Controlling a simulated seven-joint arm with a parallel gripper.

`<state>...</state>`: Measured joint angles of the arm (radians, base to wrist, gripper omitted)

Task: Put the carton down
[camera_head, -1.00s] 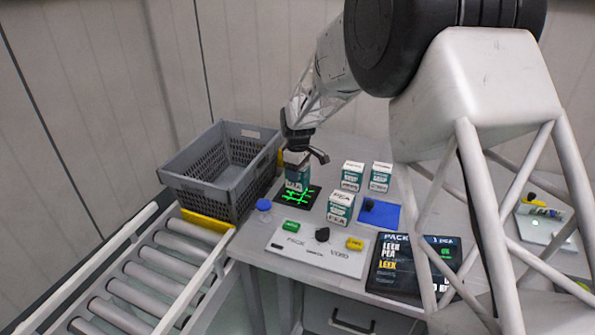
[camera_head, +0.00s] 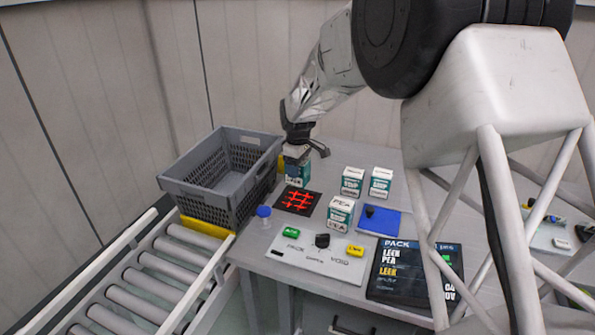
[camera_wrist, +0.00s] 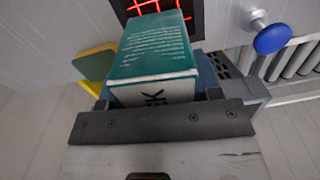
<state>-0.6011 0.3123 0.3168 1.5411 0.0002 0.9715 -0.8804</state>
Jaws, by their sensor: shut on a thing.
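My gripper (camera_head: 299,143) points down and is shut on a teal-and-white carton (camera_head: 297,170), holding it by its top. The carton is behind a black pad (camera_head: 298,201) that glows with a red grid. Whether its bottom touches the table cannot be told. In the wrist view the carton (camera_wrist: 155,50) sits between the jaws of my gripper (camera_wrist: 157,97), its white end towards the camera with dark letters partly hidden. The red-lit pad (camera_wrist: 175,10) shows beyond it.
A grey crate (camera_head: 181,190) stands left of the carton, by a roller conveyor (camera_head: 150,270). Similar cartons (camera_head: 340,216) stand to the right, beside a blue pad (camera_head: 388,223). A button panel (camera_head: 330,268), blue knob (camera_head: 263,211) and dark screen (camera_head: 395,283) are in front.

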